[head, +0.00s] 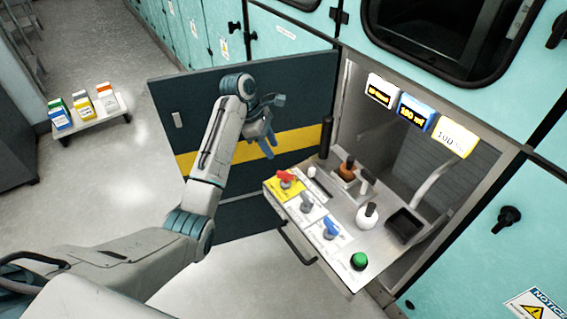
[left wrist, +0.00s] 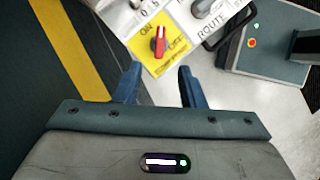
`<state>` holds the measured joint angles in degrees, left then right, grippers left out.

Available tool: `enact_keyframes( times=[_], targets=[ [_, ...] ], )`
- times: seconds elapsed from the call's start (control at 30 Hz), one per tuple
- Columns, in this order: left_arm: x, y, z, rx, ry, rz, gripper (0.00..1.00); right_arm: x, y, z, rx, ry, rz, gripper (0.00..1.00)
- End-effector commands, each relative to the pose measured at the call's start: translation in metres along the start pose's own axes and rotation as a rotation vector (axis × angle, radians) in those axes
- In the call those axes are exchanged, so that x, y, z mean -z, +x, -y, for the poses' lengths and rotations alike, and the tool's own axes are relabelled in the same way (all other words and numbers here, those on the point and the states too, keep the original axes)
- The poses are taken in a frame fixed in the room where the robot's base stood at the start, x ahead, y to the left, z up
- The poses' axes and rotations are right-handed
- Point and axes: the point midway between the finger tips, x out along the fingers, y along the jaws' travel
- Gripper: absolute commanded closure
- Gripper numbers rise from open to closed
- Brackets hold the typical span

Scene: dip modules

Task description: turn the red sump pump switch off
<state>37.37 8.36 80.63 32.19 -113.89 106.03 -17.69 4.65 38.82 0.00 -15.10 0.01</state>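The red switch (head: 286,179) is a red rotary knob on a yellow plate at the left corner of the pulled-out panel (head: 342,217). In the left wrist view the red switch (left wrist: 158,42) stands on the yellow plate (left wrist: 170,37), which has ON and OFF lettering; its handle points nearly up and down in that picture. My left gripper (head: 262,148) is in front of the open cabinet door, left of and above the switch in the head view. Its two blue fingers (left wrist: 157,85) are apart and empty, with the switch beyond their tips. My right gripper is not in view.
Beside the red switch are a grey knob (head: 306,203), a blue knob (head: 331,229) and a green button (head: 359,261). A black handle (head: 296,246) juts from the panel front. The open door (head: 290,98) stands behind my left arm. A low bench (head: 92,125) holds boxes.

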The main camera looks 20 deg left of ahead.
Motion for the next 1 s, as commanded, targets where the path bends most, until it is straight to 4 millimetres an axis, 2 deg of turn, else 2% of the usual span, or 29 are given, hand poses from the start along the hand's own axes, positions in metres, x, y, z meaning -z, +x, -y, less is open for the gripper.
enact_keyframes(
  times=[0.17, 0.5, 0.6, 0.77, 1.0],
  targets=[
    [0.0, 0.022, 0.001, 0.007, -0.004, 0.0, 0.64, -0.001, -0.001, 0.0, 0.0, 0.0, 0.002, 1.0],
    [0.0, 0.085, 0.002, 0.005, -0.001, 0.0, 0.64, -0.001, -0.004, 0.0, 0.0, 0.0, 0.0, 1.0],
    [0.0, 0.097, 0.001, 0.003, -0.001, 0.0, 0.64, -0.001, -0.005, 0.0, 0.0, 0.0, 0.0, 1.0],
    [0.0, 0.106, 0.001, 0.0, 0.001, -0.001, 0.64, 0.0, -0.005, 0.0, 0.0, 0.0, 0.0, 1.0],
    [0.0, 0.107, 0.001, 0.0, 0.001, -0.001, 0.64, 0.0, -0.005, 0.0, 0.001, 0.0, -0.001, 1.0]
  ],
)
